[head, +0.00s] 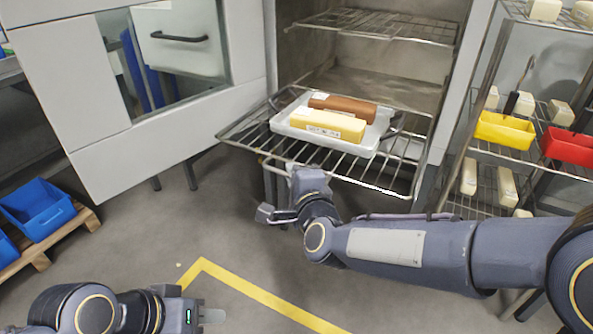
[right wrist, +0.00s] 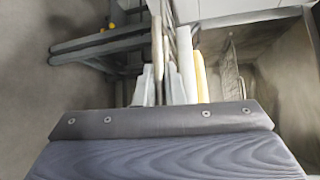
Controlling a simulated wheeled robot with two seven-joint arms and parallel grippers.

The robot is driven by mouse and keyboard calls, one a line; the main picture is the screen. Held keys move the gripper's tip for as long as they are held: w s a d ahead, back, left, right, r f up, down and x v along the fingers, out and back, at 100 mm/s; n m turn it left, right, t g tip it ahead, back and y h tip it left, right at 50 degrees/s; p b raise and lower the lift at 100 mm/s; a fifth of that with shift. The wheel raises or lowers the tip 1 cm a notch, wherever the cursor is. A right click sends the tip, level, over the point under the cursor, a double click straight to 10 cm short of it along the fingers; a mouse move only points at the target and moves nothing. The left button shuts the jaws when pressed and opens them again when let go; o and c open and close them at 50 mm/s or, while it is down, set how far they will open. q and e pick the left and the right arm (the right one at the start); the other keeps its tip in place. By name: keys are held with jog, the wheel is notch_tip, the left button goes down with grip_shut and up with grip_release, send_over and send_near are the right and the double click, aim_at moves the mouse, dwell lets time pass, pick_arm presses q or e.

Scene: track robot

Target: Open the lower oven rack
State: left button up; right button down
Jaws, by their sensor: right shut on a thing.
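The lower oven rack (head: 392,178) is a wire grid sticking well out of the oven. It carries a light tray (head: 352,144) with a yellow block (head: 328,125) and a brown block (head: 343,107). My right gripper (head: 291,168) is at the rack's front rail and is shut on it. In the right wrist view the two fingers (right wrist: 161,88) stand on either side of a thin bar, part of the rack. The upper rack (head: 372,24) sits inside the oven. My left gripper (head: 205,316) is low at the left, away from the rack; its jaw opening is unclear.
The oven door (head: 90,140) with its window stands swung open at the left. A shelf rack with yellow (head: 504,131) and red (head: 566,143) bins stands at the right. Blue bins (head: 38,207) sit on a pallet at the left. The floor before the oven is clear.

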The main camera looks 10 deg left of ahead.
jog(key=c, duration=1.5)
grip_release()
jog(key=p+v, duration=0.1)
jog(key=v, duration=0.6)
jog(key=shift+s+d+p, duration=0.2)
jog(key=shift+s+p, duration=0.1)
jog(key=shift+s, duration=0.05)
jog(key=shift+d, duration=0.1)
